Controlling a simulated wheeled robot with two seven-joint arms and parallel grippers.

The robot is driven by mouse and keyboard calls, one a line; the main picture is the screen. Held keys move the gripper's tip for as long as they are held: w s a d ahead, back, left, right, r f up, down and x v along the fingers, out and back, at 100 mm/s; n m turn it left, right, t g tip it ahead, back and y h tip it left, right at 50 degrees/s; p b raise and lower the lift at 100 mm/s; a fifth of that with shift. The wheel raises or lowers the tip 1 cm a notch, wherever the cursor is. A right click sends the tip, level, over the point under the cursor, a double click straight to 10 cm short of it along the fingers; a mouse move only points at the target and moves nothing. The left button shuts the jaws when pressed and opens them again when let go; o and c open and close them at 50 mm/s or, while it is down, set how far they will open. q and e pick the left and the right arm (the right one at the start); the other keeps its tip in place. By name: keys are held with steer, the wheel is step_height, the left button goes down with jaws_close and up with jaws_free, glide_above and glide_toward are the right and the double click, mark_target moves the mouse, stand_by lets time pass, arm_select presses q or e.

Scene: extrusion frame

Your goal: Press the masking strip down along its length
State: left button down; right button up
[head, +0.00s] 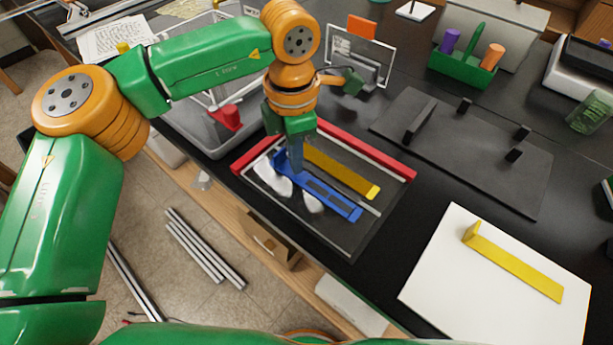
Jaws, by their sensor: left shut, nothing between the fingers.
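My left gripper (297,168) points down, its fingers shut and empty, at the upper-left part of a blue bar (349,210). The blue bar lies slanted in a dark tray (345,240) and has a raised left end. A narrow dark strip (324,191) runs along the bar's top; I cannot tell for sure whether this is the masking strip. The fingers hide part of the bar, and I cannot tell whether they touch it. A yellow bar (345,174) lies beside it in the same tray. My right gripper is not in view.
The tray has red edging (375,155). A dark plate with upright blocks (470,150) is to the right. A white board (445,265) bears a yellow bracket (515,263).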

arm_select(q)
steer(key=shift+f+b, duration=0.45)
steer(key=shift+f, duration=0.2)
stand_by(0.6)
steer(key=shift+r+p, duration=0.7)
steer(key=shift+r, duration=0.1)
steer(key=shift+f, duration=0.1)
